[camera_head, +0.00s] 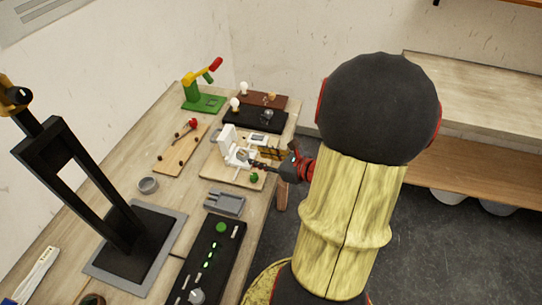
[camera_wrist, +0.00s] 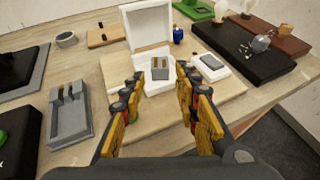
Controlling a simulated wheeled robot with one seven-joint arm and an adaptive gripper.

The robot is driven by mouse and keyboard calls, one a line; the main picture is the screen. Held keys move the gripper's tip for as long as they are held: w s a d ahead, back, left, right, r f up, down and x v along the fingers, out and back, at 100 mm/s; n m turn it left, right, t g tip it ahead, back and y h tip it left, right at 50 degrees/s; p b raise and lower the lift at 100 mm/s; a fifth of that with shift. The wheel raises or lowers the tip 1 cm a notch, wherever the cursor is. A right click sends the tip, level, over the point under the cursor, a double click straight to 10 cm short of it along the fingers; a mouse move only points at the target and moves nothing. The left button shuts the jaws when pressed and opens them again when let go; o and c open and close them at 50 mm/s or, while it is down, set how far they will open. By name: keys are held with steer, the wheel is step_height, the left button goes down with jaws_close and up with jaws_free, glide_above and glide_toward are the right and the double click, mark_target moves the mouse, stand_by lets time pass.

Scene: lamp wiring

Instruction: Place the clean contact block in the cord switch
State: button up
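The white cord switch stands on a wooden board, with its lid (camera_wrist: 147,25) raised behind its base (camera_wrist: 158,83). In the head view, the switch (camera_head: 232,150) is partly hidden by my gripper. A small grey contact block (camera_wrist: 160,66) with brass-coloured strips sits at the base in the wrist view. I cannot tell whether it is fully seated. My gripper (camera_wrist: 159,80) is open, its yellow and black fingers apart on either side of the block, with gaps showing. It reaches in from the right in the head view (camera_head: 256,163).
A grey slotted tray (camera_wrist: 70,122) lies left of the wooden board (camera_wrist: 228,85). A black lamp base (camera_wrist: 245,55) stands at the right.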

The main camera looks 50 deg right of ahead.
steer(key=shift+p+v, duration=0.7)
steer(key=shift+v, duration=1.7)
steer(key=w+a+r+n+g+y, duration=0.1)
steer(key=a+r+n+g+y, duration=0.2)
steer(key=a+n, duration=0.7)
steer(key=a+r+n+g+y, duration=0.1)
steer(key=a+n+g+y, duration=0.3)
steer(key=a+n, duration=0.6)
steer(key=s+a+r+n+h, duration=0.2)
steer(key=r+n, duration=0.3)
steer(key=n, duration=0.3)
steer(key=s+a+r+n+g+h, duration=0.1)
steer(key=s+a+r+n+h, duration=0.1)
steer(key=a+r+n+h, duration=0.3)
steer(key=shift+r+n, duration=0.25)
steer(key=shift+n, duration=1.25)
steer(key=shift+s, duration=0.1)
